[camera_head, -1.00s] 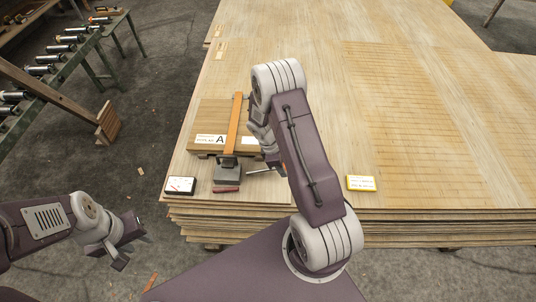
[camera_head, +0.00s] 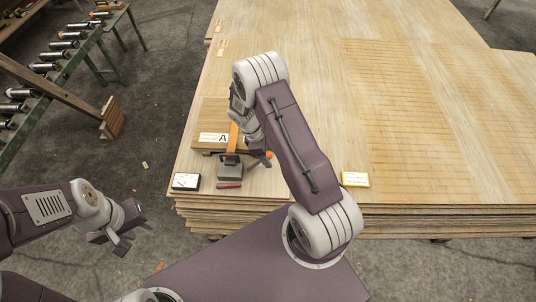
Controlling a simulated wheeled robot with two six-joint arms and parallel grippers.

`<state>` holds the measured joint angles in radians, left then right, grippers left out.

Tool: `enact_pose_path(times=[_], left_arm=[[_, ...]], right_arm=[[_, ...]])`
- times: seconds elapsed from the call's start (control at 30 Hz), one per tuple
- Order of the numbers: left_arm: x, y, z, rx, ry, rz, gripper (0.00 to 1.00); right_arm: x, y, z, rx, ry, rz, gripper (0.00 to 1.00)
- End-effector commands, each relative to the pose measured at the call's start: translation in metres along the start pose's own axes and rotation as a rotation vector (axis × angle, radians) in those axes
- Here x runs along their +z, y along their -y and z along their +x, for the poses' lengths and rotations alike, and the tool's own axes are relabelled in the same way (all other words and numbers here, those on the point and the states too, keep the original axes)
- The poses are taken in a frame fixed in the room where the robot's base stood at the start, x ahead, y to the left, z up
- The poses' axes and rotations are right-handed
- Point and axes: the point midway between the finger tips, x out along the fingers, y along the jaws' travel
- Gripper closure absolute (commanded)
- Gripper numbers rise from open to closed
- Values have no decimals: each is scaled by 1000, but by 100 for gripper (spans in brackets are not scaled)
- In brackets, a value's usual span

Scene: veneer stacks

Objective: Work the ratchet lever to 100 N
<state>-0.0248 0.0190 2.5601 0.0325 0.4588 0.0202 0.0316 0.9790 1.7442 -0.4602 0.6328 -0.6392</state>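The ratchet (camera_head: 229,170) is a grey block at the front of a brown pack (camera_head: 207,146) labelled A, on the veneer stack. An orange strap (camera_head: 233,137) runs over the pack and is partly hidden behind my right arm. A red piece (camera_head: 228,185) lies at the ratchet's front. A small orange end (camera_head: 268,155), perhaps the lever's tip, shows beside my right gripper (camera_head: 262,157). That gripper is just right of the ratchet; its fingers are too small and covered to tell their opening. A small gauge (camera_head: 185,181) lies left of the ratchet. My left gripper (camera_head: 124,242) is open and empty, off the stack.
The veneer stack (camera_head: 420,120) fills the middle and right, its layered front edge facing me. A yellow-edged card (camera_head: 355,179) lies near that edge. A roller conveyor (camera_head: 52,66) and a wooden post (camera_head: 112,122) stand at left. The floor between is mostly clear.

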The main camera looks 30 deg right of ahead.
Motion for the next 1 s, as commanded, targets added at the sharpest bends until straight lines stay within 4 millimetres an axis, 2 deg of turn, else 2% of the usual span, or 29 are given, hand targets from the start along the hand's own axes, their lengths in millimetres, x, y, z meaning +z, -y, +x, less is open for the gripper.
enact_pose_path(times=[0.33,0.83,1.0], left_arm=[[0,0,-4,0,0,0,64],[-6,-1,-56,0,0,0,64],[-6,-1,-59,0,0,0,64]], right_arm=[[1,0,-5,0,1,-1,45],[2,0,-66,0,1,-1,45],[1,0,-71,-1,2,-1,45]])
